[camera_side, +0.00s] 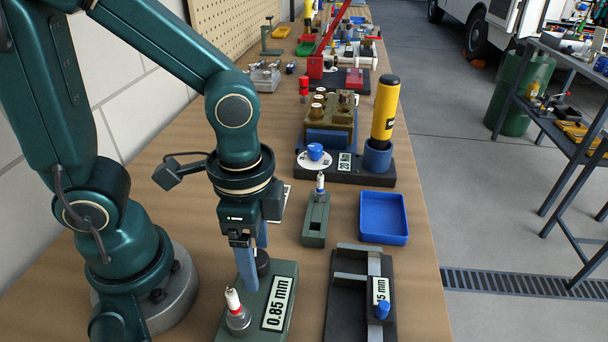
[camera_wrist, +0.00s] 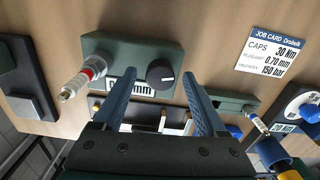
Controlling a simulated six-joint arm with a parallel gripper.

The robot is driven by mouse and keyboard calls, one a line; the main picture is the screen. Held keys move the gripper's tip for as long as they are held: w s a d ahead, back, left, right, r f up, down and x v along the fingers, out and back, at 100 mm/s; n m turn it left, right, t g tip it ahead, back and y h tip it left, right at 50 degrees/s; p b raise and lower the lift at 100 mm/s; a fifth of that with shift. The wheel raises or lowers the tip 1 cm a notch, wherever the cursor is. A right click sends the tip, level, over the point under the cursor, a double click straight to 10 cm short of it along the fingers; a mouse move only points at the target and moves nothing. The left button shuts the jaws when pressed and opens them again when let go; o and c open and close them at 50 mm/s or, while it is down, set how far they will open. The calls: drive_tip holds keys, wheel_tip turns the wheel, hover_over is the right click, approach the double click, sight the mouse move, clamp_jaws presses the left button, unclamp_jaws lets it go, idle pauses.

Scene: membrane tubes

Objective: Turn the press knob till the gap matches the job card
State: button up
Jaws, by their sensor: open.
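The green press block (camera_side: 285,322) has a display plate (camera_side: 278,303) reading 0.85 mm. A spark plug with a white and red body (camera_side: 234,302) stands at one end of it, and also shows in the wrist view (camera_wrist: 85,76). The dark round knob (camera_wrist: 160,73) with a white pointer mark is on the block's other end. My gripper (camera_side: 254,268) is open; in the wrist view its blue fingers (camera_wrist: 159,80) are on either side of the knob, with clearance visible. The left finger partly hides the display. The job card (camera_wrist: 274,54) reads plug gap 0.70 mm.
A second green holder with a plug (camera_side: 316,215), a blue tray (camera_side: 384,218) and a dark fixture with a blue knob (camera_side: 383,309) stand to the right. A yellow cylinder (camera_side: 386,108) stands farther back. Bare bench (camera_side: 150,215) lies behind my gripper.

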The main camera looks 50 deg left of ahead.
sight(258, 255)
drive_tip(key=shift+r, duration=2.5)
drive_tip(key=shift+w+a+r, duration=0.15)
drive_tip(key=shift+w, duration=0.05)
drive_tip(key=w+a+r+n+t, duration=0.1)
drive_tip(key=a+r+n+t, duration=0.3)
drive_tip(key=n, duration=0.4)
drive_tip(key=shift+a+t, duration=0.6)
drive_tip(key=shift+t, duration=0.2)
